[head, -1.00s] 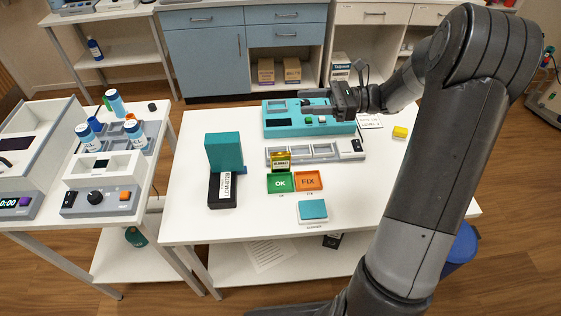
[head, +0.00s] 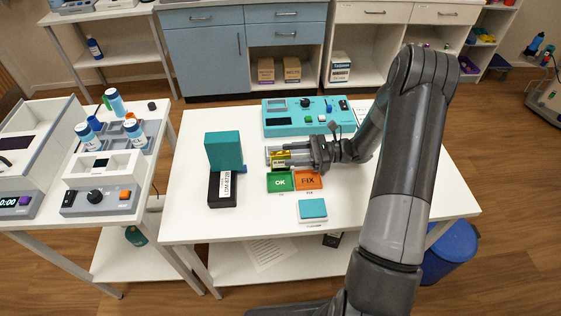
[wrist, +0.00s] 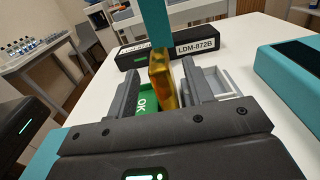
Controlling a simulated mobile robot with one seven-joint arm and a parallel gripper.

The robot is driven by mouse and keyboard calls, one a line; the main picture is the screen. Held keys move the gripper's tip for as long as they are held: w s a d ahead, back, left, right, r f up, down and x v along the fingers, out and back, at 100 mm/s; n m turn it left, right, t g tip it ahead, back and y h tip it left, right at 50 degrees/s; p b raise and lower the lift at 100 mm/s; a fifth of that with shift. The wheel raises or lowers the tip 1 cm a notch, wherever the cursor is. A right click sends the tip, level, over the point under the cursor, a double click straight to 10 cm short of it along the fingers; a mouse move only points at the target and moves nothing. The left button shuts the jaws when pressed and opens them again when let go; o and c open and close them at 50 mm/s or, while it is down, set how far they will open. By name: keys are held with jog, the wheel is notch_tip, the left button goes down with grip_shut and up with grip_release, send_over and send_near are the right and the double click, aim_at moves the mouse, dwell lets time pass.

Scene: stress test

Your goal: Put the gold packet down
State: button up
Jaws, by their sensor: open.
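The gold packet (head: 281,160) stands upright on the white table between the grey slotted rack (head: 274,150) and the green OK tray (head: 280,186). My gripper (head: 292,156) is low over the rack, reaching in from the right. In the wrist view the gold packet (wrist: 161,82) is between my open fingers (wrist: 160,75), with a gap showing on the right side. I cannot tell whether the left finger touches it. My gripper hides most of the rack in the head view.
An orange FIX tray (head: 308,180) adjoins the green one. A black box (head: 222,190) with a teal block (head: 224,151) stands to the left. A teal device (head: 300,117) is behind. A teal-topped box (head: 313,209) lies in front. The front left of the table is clear.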

aim_at(280, 152)
jog(key=a, duration=0.4)
jog(key=shift+c, duration=0.4)
grip_shut()
